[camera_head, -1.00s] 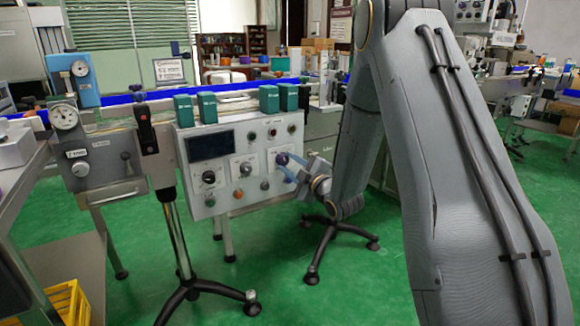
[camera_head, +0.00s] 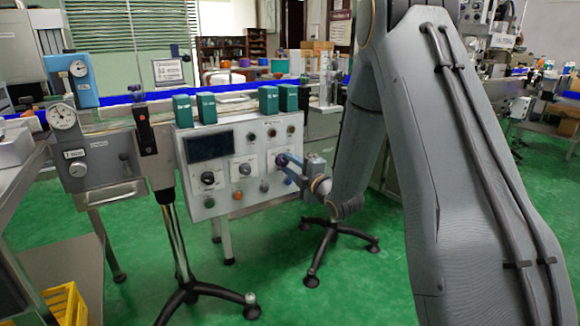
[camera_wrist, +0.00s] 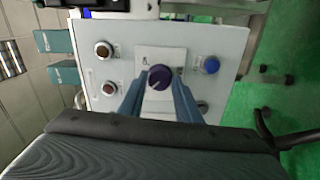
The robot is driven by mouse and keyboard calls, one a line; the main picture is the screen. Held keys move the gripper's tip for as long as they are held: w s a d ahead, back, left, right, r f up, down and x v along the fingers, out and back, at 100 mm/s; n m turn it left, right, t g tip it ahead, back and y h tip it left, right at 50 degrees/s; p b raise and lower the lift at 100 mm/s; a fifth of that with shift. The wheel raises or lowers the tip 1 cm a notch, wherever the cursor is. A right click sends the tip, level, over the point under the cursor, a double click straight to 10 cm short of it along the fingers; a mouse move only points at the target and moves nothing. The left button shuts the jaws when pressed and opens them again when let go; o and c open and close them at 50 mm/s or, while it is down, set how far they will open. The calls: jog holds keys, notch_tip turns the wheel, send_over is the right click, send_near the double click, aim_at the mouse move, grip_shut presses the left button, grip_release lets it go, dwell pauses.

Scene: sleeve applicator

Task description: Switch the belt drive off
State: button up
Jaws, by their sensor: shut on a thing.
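The grey control panel (camera_head: 221,206) stands in the middle of the head view, with a dark display, knobs and buttons. A dark purple knob (camera_wrist: 160,77) sits on a white label plate and shows in the middle of the wrist view. My gripper (camera_wrist: 159,91) is shut on this knob, with one blue finger on each side. In the head view my gripper (camera_head: 286,163) reaches the panel's right part from the right, and its fingers partly hide the knob. I cannot read the label or tell the knob's setting.
Two reddish buttons (camera_wrist: 103,50) and a blue button (camera_wrist: 210,65) sit close to the knob. A stand with spread feet (camera_head: 312,280) is below.

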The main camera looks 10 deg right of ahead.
jog(key=o, duration=1.1)
jog(key=shift+c, duration=0.2)
jog(key=shift+s, duration=0.1)
jog(key=p+v, duration=0.1)
jog(key=v, duration=0.6)
jog(key=shift+s+d, duration=0.15)
jog(key=shift+s, duration=0.15)
